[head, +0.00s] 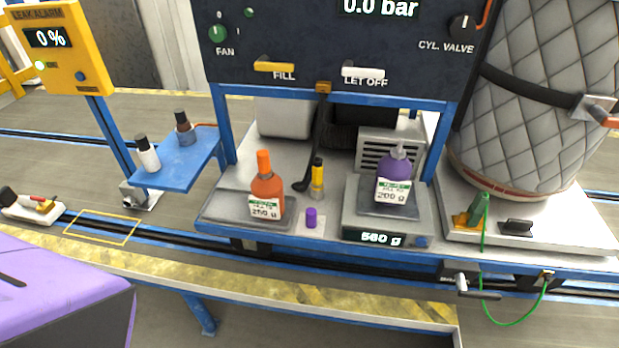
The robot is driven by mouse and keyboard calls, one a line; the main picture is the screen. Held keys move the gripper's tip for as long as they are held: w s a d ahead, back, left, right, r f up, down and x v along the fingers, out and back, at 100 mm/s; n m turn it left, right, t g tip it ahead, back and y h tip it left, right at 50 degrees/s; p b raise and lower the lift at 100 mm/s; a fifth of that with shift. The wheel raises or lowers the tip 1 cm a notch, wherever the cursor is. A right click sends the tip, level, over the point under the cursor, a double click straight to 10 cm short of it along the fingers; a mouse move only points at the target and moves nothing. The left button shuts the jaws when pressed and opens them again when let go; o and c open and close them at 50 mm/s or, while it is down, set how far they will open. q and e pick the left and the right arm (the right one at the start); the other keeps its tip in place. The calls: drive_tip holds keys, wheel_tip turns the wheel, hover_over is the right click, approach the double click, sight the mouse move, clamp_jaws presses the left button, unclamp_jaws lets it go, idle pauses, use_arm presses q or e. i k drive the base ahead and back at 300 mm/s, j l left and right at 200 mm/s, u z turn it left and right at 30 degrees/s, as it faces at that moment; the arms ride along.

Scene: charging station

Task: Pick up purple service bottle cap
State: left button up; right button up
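The purple cap (311,217) stands on a small white patch (311,229) near the front edge of the metal worktop. It sits between the orange bottle and the scale. The purple service bottle (393,180) with a white and green label reading 200 g stands on the scale (372,233), whose display reads 560 g. The bottle's top looks pale and narrow, with no purple cap on it. Neither of my grippers is in view.
An orange bottle (268,188) stands left of the cap, and a yellow-and-black tool (317,180) behind it. A control panel (340,45) overhangs the worktop. A blue shelf (190,165) holds two small bottles. A quilted cylinder (545,95) stands right. A purple surface (60,285) fills the lower left.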

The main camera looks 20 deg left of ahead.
sight(311, 211)
drive_tip(key=u, duration=0.7)
drive_tip(key=i+j+z, duration=0.15)
drive_tip(key=j, duration=0.2)
drive_tip(key=j+z, duration=0.15)
drive_tip(key=j, duration=0.15)
